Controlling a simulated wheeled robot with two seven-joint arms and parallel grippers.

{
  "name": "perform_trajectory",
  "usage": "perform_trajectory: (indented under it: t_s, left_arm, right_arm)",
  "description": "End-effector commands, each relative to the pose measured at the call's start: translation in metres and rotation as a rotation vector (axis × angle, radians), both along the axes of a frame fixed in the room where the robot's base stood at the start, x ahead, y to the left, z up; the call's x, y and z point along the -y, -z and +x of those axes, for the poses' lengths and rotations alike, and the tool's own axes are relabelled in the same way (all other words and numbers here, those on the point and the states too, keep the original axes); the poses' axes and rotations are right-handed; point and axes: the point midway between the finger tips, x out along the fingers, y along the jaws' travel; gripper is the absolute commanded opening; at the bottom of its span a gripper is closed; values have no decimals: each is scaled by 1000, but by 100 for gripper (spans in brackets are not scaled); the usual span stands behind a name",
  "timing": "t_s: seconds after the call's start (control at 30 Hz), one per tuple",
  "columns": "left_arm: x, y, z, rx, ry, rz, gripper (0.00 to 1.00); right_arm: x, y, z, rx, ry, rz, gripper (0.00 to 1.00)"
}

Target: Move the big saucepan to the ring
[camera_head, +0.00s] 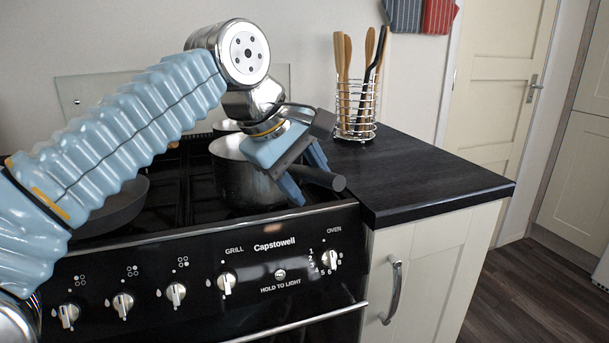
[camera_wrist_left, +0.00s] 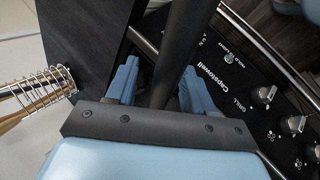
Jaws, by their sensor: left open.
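A large steel saucepan (camera_head: 232,182) stands at the front right of the black hob, partly hidden by my left arm and gripper. Its black handle (camera_head: 322,178) points right toward the worktop. My left gripper (camera_head: 304,178) is open at the handle, with one blue finger on each side of it. In the left wrist view the handle (camera_wrist_left: 186,45) runs between the open fingers (camera_wrist_left: 160,88); I cannot tell whether they touch it. The hob's rings are mostly hidden by the pans and my arm, so I cannot make out a free ring. My right gripper is not in view.
A dark frying pan (camera_head: 112,208) sits on the left, partly behind my arm. A wire utensil holder (camera_head: 355,108) stands on the dark worktop (camera_head: 425,178), which is otherwise clear. Control knobs (camera_head: 227,283) line the cooker's front.

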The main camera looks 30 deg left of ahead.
Motion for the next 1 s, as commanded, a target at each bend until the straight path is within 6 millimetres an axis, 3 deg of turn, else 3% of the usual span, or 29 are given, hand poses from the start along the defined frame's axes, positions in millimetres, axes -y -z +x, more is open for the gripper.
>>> perform_trajectory:
  t_s: [0.17, 0.6, 0.8, 1.0]
  left_arm:
    - [-1, -10, -2, 1, 0, 0, 52]
    - [-17, -89, -50, 3, 0, -1, 52]
    - [-21, -104, -60, 1, 1, 0, 52]
    - [-21, -106, -61, 0, 0, 0, 52]
  right_arm:
    - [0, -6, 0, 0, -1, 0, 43]
    - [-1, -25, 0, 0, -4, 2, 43]
    - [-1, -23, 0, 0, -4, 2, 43]
    - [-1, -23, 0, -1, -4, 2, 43]
